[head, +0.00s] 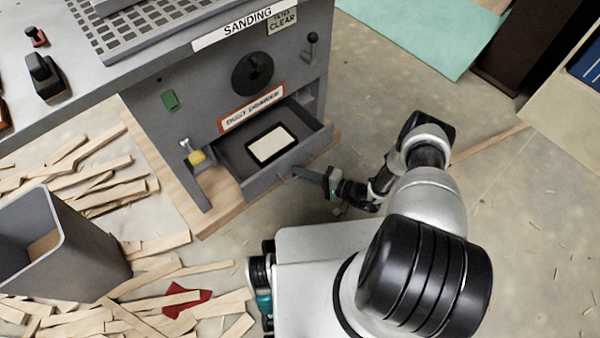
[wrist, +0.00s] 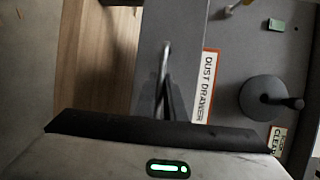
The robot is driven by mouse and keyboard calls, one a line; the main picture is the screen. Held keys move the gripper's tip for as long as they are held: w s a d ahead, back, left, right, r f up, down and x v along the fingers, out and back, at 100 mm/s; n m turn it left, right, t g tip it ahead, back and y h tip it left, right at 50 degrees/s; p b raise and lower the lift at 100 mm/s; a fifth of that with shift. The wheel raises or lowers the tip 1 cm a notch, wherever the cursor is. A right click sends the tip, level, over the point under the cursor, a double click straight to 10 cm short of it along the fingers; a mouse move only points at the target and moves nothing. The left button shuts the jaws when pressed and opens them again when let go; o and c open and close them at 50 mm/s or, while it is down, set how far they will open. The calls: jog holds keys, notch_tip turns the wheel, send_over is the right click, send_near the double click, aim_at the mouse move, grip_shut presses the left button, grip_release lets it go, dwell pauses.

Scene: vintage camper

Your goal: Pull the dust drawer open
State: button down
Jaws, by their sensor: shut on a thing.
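The grey dust drawer (head: 292,171) stands pulled part way out of the sanding cabinet in the head view. A flat dark-framed pad with a pale top (head: 271,145) lies inside it. An orange-edged label reading DUST DRAWER (head: 251,107) is above the opening, and the label also shows in the wrist view (wrist: 207,85). My gripper (head: 303,172) is at the drawer's front, shut on the drawer handle (wrist: 165,65). In the wrist view the fingers meet at the bar-like handle, and the drawer's inside is hidden.
A round black knob (head: 253,73) sits on the cabinet above the drawer. A grey bin (head: 60,245) and scattered wood strips (head: 100,180) lie to the left. A red cloth (head: 187,300) lies among strips. The floor (head: 530,220) at right is mostly clear.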

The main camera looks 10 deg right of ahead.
jog(key=shift+s, duration=0.1)
dwell(0.3)
jog(key=c, duration=1.8)
grip_release()
jog(key=shift+c, duration=0.2)
jog(key=shift+d, duration=0.1)
